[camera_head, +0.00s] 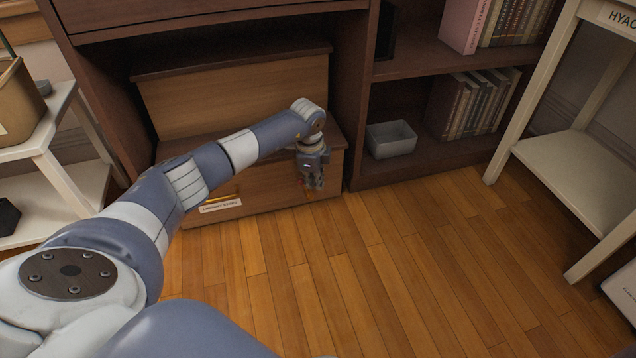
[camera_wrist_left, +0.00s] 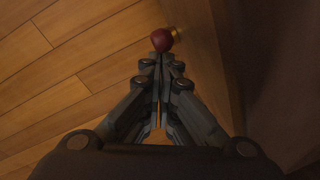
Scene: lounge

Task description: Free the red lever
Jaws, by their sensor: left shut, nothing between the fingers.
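The red lever shows in the left wrist view as a round dark red knob (camera_wrist_left: 162,40) on a short brass-coloured stem. It sticks out from a wooden front, low above the floor. My left gripper (camera_wrist_left: 159,62) is shut and empty, with its fingertips just short of the knob; I cannot tell whether they touch it. In the head view my left gripper (camera_head: 313,186) points down at the right end of the lower wooden step (camera_head: 270,198). There the lever is mostly hidden by the gripper. My right gripper is not in view.
The wooden steps stand in a dark cabinet recess, with its upright (camera_head: 353,100) close right of my gripper. A label (camera_head: 220,205) is on the lower step. A grey bin (camera_head: 391,139) sits on the bookshelf. White side tables flank both sides. The floor (camera_head: 390,270) in front is clear.

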